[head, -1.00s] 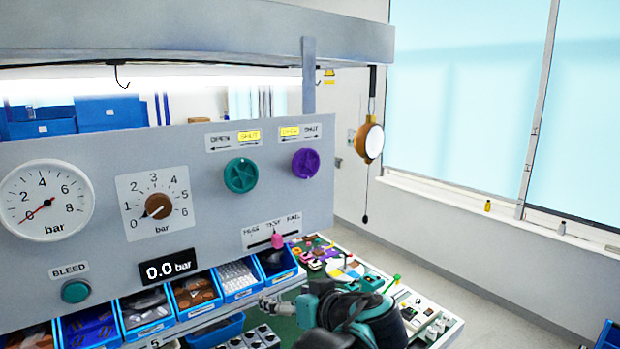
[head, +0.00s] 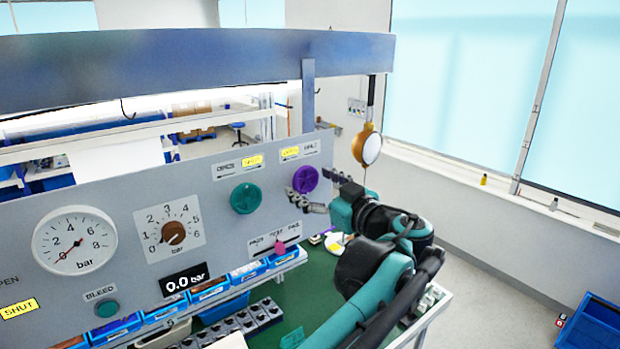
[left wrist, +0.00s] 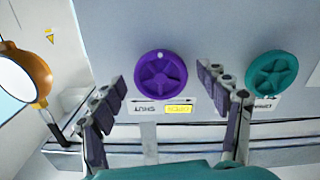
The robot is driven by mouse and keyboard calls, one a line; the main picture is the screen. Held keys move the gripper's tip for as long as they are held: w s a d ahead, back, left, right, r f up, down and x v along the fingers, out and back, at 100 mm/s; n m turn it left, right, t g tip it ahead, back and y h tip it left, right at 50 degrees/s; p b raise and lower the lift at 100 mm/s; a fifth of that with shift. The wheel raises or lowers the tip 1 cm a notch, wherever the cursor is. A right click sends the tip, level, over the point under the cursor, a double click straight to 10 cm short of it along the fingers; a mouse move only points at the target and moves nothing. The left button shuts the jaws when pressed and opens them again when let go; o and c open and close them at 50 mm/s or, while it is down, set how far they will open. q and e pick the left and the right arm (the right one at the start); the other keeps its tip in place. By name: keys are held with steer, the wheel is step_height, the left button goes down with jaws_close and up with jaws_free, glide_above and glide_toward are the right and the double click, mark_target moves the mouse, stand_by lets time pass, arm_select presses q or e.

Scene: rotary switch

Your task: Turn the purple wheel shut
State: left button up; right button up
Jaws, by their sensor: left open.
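The purple wheel (head: 305,179) is on the upright grey panel, right of the teal wheel (head: 245,198). The yellow-lit word on the purple wheel's label (head: 299,150) is OPEN; SHUT beside it is unlit. My left gripper (head: 311,191) is open in front of the purple wheel and partly covers its lower right in the head view. In the left wrist view the purple wheel (left wrist: 161,77) shows between the spread fingers (left wrist: 160,84), and nothing is held. I cannot tell whether a finger touches it. My right gripper is not in view.
The pressure gauge (head: 74,241) reads about 0, and the display (head: 185,279) shows 0.0 bar. A pink-handled slider (head: 280,248) sits below the wheels. A green bench top (head: 318,285) lies below.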

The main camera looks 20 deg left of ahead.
arm_select(q)
steer(key=shift+w+a, duration=0.2)
steer(key=shift+a, duration=0.15)
steer(key=c, duration=1.2)
steer(key=shift+o, duration=0.2)
